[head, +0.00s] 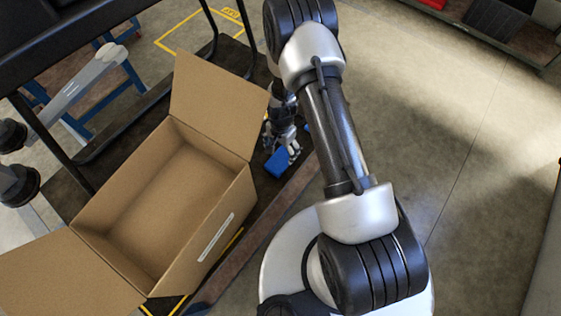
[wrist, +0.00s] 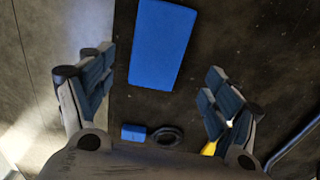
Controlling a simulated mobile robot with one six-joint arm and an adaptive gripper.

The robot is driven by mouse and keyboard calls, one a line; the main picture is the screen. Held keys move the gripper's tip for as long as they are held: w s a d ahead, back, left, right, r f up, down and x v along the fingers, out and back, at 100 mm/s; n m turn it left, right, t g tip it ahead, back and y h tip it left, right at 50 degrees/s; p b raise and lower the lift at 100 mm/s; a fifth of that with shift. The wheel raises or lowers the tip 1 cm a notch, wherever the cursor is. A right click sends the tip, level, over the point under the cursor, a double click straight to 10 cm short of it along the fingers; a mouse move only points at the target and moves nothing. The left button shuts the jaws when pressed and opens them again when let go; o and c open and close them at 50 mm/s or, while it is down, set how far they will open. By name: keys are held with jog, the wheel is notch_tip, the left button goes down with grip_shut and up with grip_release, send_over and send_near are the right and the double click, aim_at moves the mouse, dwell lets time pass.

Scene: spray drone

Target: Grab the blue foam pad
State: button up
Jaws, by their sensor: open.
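The blue foam pad (wrist: 158,45) is a flat blue rectangle lying on a dark surface. In the wrist view it sits ahead of and between the spread fingers of my gripper (wrist: 160,78). The gripper is open, with nothing visible between its fingers, and no finger visibly touches the pad. In the head view my gripper (head: 284,148) points down right above the blue pad (head: 277,163), just right of the cardboard box; its fingers partly hide the pad's upper edge. The remaining height cannot be told.
An open, empty-looking cardboard box (head: 243,200) stands left of my gripper, one flap raised close to my wrist. A small blue block (wrist: 133,132) and a black ring (wrist: 167,136) lie near the pad. Black frame bars stand at left. Open floor (head: 440,110) is at right.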

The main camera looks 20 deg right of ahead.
aim_at(282, 158)
jog(key=shift+s+d+f+b, duration=0.1)
jog(key=shift+f+b, duration=0.4)
jog(key=shift+f, duration=1.1)
jog(key=shift+s+f+b, duration=0.1)
jog(key=shift+f+b, duration=0.35)
jog(key=shift+f, duration=1.1)
jog(key=shift+r, duration=0.1)
jog(key=c, duration=0.8)
